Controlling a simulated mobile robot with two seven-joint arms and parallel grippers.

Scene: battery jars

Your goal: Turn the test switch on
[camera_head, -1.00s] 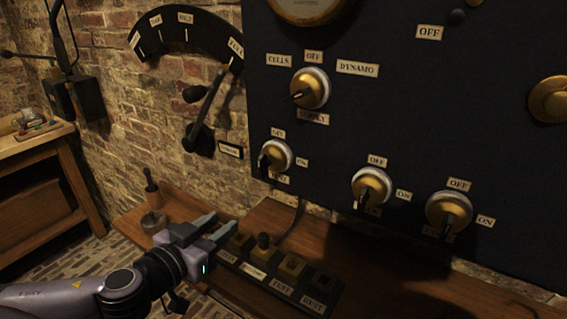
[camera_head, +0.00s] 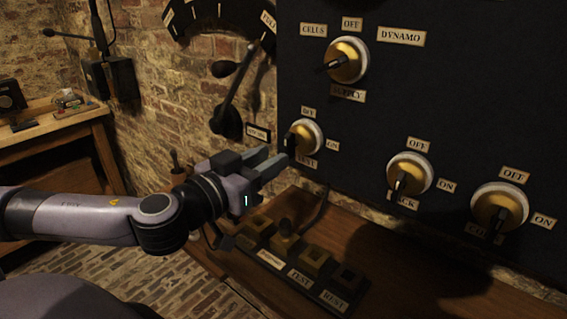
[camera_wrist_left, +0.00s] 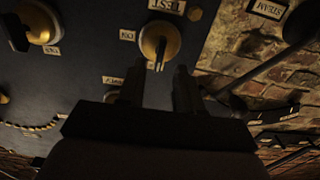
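The test switch (camera_head: 306,138) is a brass knob with a white rim and a dark lever, low on the left of the black panel. OFF is above it, ON to its right and TEST below. In the left wrist view the switch (camera_wrist_left: 160,40) appears upside down, its lever pointing toward my fingers. My left gripper (camera_head: 277,156) is just left of and below the switch. Its two fingers (camera_wrist_left: 159,88) are apart with nothing between them, in line with the lever; contact cannot be told. My right gripper is not in view.
The pack switch (camera_head: 409,174), another switch (camera_head: 499,208) at lower right and the supply switch (camera_head: 346,60) share the panel. A lever (camera_head: 228,100) on the brick wall stands left of it. A labelled block with sockets (camera_head: 318,262) lies on the wooden shelf below.

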